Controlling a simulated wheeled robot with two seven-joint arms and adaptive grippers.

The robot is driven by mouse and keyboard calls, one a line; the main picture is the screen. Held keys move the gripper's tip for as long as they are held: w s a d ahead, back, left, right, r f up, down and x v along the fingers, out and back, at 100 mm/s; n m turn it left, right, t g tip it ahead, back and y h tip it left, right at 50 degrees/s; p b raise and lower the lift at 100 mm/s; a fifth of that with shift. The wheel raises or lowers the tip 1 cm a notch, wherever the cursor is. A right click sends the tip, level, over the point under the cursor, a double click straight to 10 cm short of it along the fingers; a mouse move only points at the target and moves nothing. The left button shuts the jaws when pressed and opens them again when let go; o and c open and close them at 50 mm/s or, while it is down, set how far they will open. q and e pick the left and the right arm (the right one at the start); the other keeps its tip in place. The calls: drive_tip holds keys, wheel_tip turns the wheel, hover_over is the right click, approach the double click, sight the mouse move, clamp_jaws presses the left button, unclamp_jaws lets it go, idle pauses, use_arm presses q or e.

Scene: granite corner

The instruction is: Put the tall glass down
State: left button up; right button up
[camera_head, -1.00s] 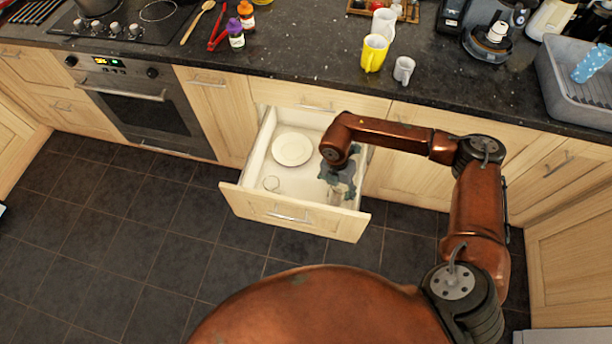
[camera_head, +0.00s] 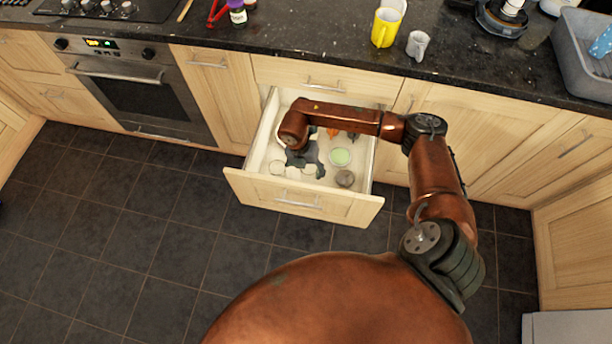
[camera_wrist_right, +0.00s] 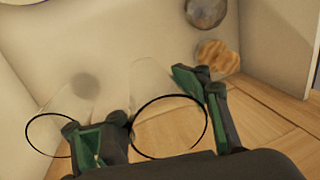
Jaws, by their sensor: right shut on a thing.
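My right gripper (camera_head: 303,157) is inside the open drawer (camera_head: 300,205) in the head view, pointing down. In the right wrist view its fingers (camera_wrist_right: 152,112) are shut on a clear tall glass (camera_wrist_right: 150,82), whose dark round rim lies between them. A second clear glass (camera_wrist_right: 75,95) with a similar rim is beside it on the left. In the head view I cannot make out the held glass clearly. I cannot tell whether its base touches the drawer bottom. My left gripper is not in view.
In the drawer, a pale green round item (camera_head: 340,157) and a dark round item (camera_head: 345,179) lie right of the gripper. The drawer walls are close around it.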

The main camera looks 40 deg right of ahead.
sight(309, 175)
drive_tip(key=shift+a+f, duration=0.1)
drive_tip(key=shift+f, duration=0.6)
drive_tip(key=x, duration=0.1)
drive_tip(key=b+x, duration=0.1)
drive_tip(key=x, duration=0.1)
drive_tip(key=shift+w+a+f, duration=0.1)
drive_tip(key=shift+w+a, duration=0.05)
drive_tip(key=shift+w, duration=0.1)
use_arm(q)
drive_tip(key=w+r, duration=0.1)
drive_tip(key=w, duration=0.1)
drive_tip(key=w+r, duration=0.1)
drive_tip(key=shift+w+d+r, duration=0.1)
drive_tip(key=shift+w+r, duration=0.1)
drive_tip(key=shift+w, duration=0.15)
drive_tip(key=shift+b, duration=0.3)
use_arm(e)
drive_tip(key=shift+f, duration=0.15)
drive_tip(key=o, duration=1.7)
drive_tip(key=shift+f, duration=0.1)
drive_tip(key=shift+r, duration=0.35)
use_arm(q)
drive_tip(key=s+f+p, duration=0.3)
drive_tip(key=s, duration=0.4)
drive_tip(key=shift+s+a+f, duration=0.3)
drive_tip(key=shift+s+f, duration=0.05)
use_arm(e)
drive_tip(key=v, duration=1.1)
drive_tip(key=shift+w+a+r, duration=0.1)
drive_tip(key=shift+r, duration=0.25)
